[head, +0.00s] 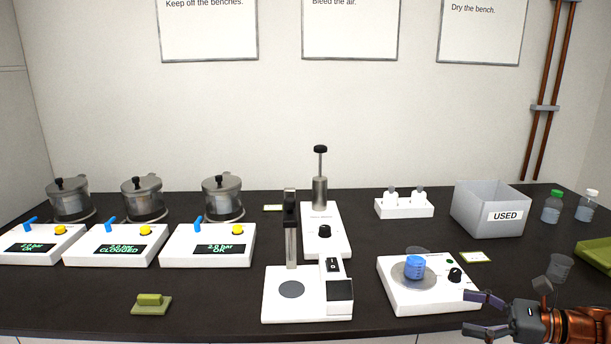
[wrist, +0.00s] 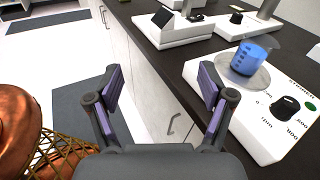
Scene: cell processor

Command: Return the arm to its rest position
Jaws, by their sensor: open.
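My gripper (head: 484,313) is at the lower right of the head view, at the front edge of the bench. Its two purple-padded fingers are spread apart with nothing between them. In the wrist view my gripper (wrist: 160,88) is also open and empty, with the bench front and floor beyond it. A blue beaker (head: 415,267) stands upright on the round plate of a white device (head: 430,300), left of and apart from my gripper. The beaker also shows in the wrist view (wrist: 250,58), on the plate right of the fingers.
The dark bench (head: 210,300) carries three white pressure units with metal pots at left, a stand device (head: 308,295) in the middle, a grey USED bin (head: 485,222), bottles, a clear cup (head: 559,268) and a green tray (head: 597,253) at right. Floor (wrist: 55,60) is clear left of the bench.

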